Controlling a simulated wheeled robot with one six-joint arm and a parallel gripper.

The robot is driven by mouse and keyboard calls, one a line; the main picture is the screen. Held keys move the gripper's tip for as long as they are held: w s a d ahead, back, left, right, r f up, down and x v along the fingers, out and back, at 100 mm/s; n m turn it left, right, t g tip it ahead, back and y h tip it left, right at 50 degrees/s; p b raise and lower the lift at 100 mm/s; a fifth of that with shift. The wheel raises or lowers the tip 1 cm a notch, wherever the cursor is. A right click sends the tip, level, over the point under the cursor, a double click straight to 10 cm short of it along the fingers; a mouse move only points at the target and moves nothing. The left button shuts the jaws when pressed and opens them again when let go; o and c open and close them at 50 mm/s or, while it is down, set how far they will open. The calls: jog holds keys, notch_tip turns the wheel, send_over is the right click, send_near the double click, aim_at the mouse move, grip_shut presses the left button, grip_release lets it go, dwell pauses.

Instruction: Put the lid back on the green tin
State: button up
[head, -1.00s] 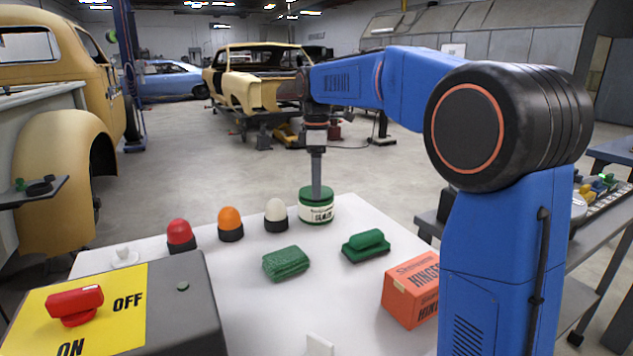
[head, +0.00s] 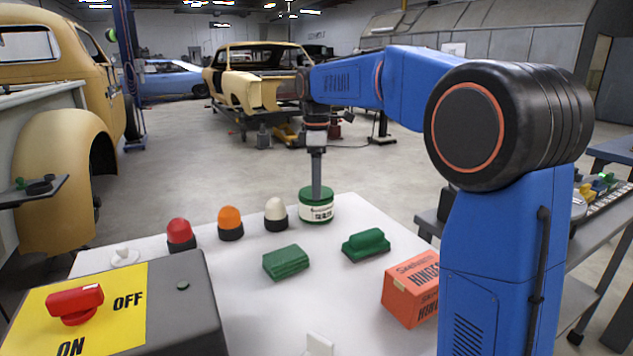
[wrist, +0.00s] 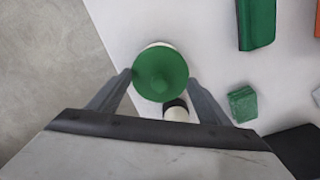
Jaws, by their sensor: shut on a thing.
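The green tin (head: 317,212) stands upright at the far edge of the white table in the head view, with a cream label around its body. Its round green lid (wrist: 160,73) with a centre knob is between my fingers in the wrist view. My gripper (wrist: 159,80) points straight down and is shut on the lid. In the head view the lid (head: 316,192) sits at the top of the tin with no clear gap. A pale sliver of tin shows past the lid's far side in the wrist view. I cannot tell whether the lid is fully seated.
Cream (head: 276,213), orange (head: 230,221) and red (head: 179,233) lamps stand left of the tin. A green block (head: 287,262), a green handled piece (head: 366,244) and an orange hinges box (head: 410,291) lie nearer. A switch box (head: 180,300) fills the front left.

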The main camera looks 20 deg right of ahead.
jog(key=o, duration=1.1)
jog(key=shift+o, duration=0.9)
jog(key=shift+r, duration=0.15)
jog(key=shift+r, duration=3.4)
grip_shut()
jog(key=shift+f, duration=2.1)
